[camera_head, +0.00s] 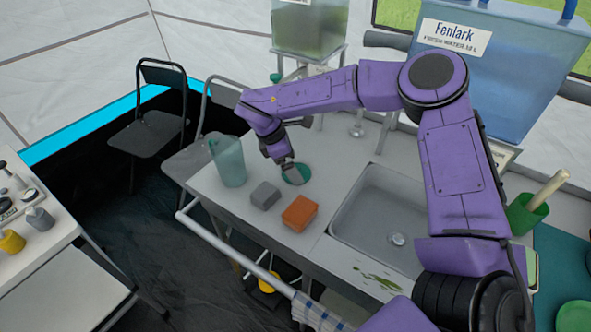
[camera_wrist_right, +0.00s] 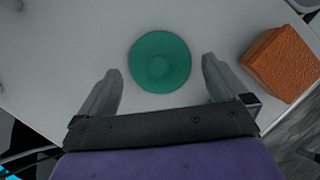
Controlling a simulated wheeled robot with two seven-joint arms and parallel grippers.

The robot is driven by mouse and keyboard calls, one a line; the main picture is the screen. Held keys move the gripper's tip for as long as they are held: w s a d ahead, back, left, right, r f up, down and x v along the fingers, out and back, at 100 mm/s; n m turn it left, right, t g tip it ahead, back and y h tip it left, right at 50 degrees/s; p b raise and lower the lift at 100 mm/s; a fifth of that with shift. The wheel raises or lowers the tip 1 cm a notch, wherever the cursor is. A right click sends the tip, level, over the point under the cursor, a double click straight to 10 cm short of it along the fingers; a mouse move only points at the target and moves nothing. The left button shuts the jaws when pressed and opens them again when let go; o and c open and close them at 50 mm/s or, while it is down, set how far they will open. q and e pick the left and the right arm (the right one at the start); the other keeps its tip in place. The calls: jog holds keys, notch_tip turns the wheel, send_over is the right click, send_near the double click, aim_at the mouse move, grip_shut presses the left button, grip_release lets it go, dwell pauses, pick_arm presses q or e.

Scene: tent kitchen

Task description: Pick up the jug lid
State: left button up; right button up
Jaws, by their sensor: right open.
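The jug lid (camera_head: 298,174) is a round green disc lying flat on the grey counter, between the jug and the sink. My right gripper (camera_head: 286,164) is over the lid's left edge in the head view, pointing down. In the right wrist view the gripper (camera_wrist_right: 160,75) is open, with the lid between and just beyond its two fingers and nothing held. The translucent teal jug (camera_head: 228,163) stands upright to the left. My left gripper is not visible.
A grey block (camera_head: 264,195) and an orange block (camera_head: 299,213) lie near the counter's front edge. The orange block (camera_wrist_right: 284,64) is right of the fingers in the wrist view. The sink (camera_head: 375,225) is to the right. A front rail (camera_head: 235,253) runs along the counter.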

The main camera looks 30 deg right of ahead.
jog(key=shift+x, duration=0.85)
jog(key=shift+r, duration=0.1)
jog(key=c, duration=0.8)
jog(key=shift+c, duration=0.2)
